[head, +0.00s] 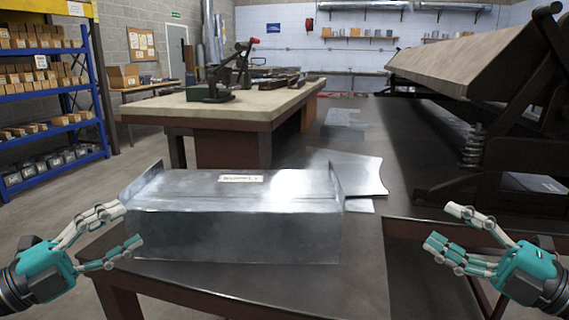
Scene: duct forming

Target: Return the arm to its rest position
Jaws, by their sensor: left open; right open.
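My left gripper (122,226) is open at the lower left, beside the left end of a shiny sheet-metal duct (235,232). Its upper finger comes close to the duct's left corner; I cannot tell whether they touch. The duct lies on the dark work table (350,285) and has a small label on top. My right gripper (440,228) is open and empty at the lower right, apart from the duct and near the base of a large machine.
Flat metal sheets (352,172) lie behind the duct. A large dark bending machine (480,90) fills the right side. A beige-topped bench (235,108) with a lever tool (232,75) stands behind. Blue shelving (50,95) is at the left. The table's front is bare.

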